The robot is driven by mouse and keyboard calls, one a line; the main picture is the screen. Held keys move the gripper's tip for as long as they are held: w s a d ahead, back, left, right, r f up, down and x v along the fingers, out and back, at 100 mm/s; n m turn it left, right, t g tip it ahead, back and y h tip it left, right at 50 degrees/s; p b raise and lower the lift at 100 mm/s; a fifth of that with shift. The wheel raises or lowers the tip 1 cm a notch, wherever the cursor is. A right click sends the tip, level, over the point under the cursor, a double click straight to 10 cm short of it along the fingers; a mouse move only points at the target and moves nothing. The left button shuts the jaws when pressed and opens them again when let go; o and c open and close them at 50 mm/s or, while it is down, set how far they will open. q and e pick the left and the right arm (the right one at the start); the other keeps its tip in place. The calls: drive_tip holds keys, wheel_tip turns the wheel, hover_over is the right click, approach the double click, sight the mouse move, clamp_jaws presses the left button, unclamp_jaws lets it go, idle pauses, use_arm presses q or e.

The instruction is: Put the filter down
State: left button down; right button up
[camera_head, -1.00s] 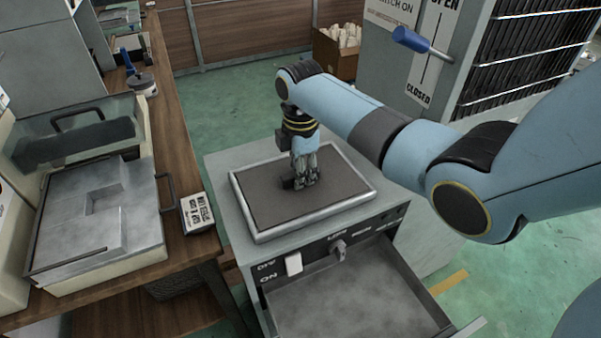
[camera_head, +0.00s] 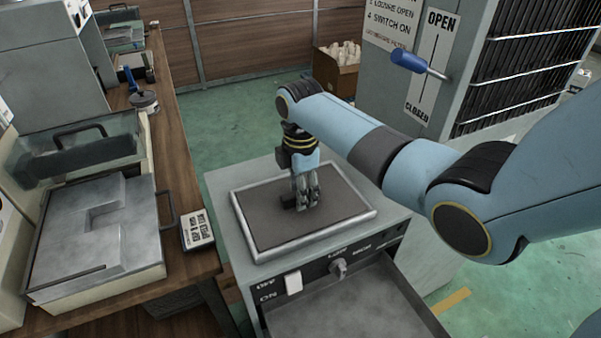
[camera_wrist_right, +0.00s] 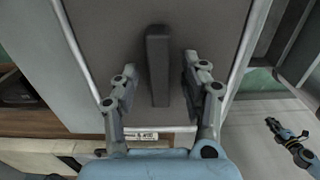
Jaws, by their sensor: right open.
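The filter (camera_head: 265,215) is a dark flat panel lying inside a pale metal rim (camera_head: 318,237) on top of a grey cabinet. In the right wrist view the filter (camera_wrist_right: 205,20) has a dark bar handle (camera_wrist_right: 157,65) standing up from it. My right gripper (camera_head: 306,203) is over the filter, pointing down. In the right wrist view its fingers (camera_wrist_right: 160,75) stand open on both sides of the handle, with a visible gap on each side. What looks like my left gripper (camera_wrist_right: 285,137) shows small at the lower right of that view; its jaws are unclear.
An open drawer (camera_head: 360,305) sticks out below the switch (camera_head: 293,283) and knob (camera_head: 338,268). A wooden bench (camera_head: 180,160) on the left holds a metal tray machine (camera_head: 75,235) and a label block (camera_head: 197,230). A blue-handled lever (camera_head: 409,61) juts from the cabinet behind.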

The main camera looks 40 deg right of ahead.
wheel_tip(320, 180, up, 11)
drive_tip(key=shift+r, duration=0.2)
idle(0.6)
